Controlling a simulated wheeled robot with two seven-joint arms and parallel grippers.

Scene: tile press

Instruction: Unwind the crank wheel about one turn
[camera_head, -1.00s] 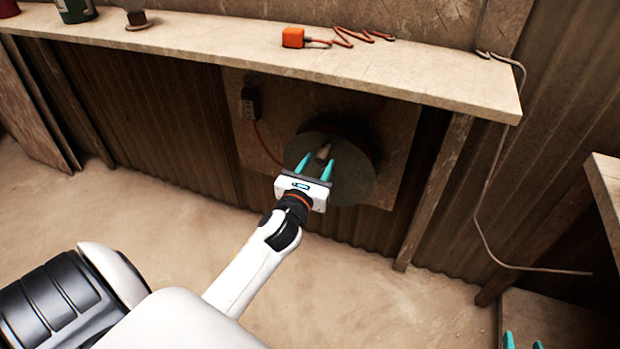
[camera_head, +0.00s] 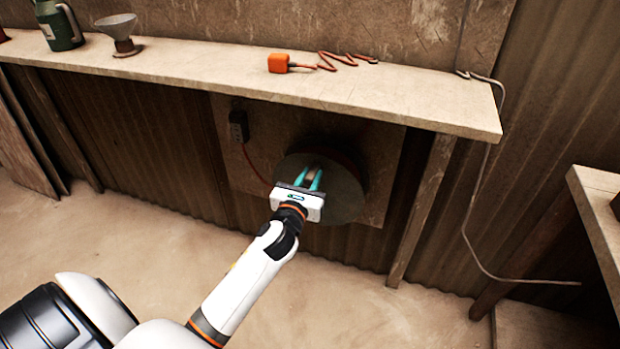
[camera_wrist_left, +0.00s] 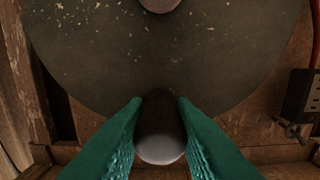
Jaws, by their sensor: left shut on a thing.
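The crank wheel (camera_head: 343,198) is a dark grey-green disc on a wooden panel under the shelf. It also shows in the left wrist view (camera_wrist_left: 225,50), with a pale round hub (camera_wrist_left: 160,4) at the top edge. My left gripper (camera_head: 309,176) is at the upper left part of the wheel's face. Its teal fingers are shut on the wheel's handle, a rounded grey knob (camera_wrist_left: 160,145) that sits between them in the left wrist view. The fingers hide much of the knob in the head view. My right gripper is not in view.
A shelf (camera_head: 200,88) runs above the wheel, carrying an orange box (camera_head: 278,63) with a coiled cord, a grey funnel (camera_head: 118,35) and a green jug (camera_head: 58,25). A dark switch box (camera_head: 238,126) is left of the wheel. A wooden post (camera_head: 424,205) stands to the right.

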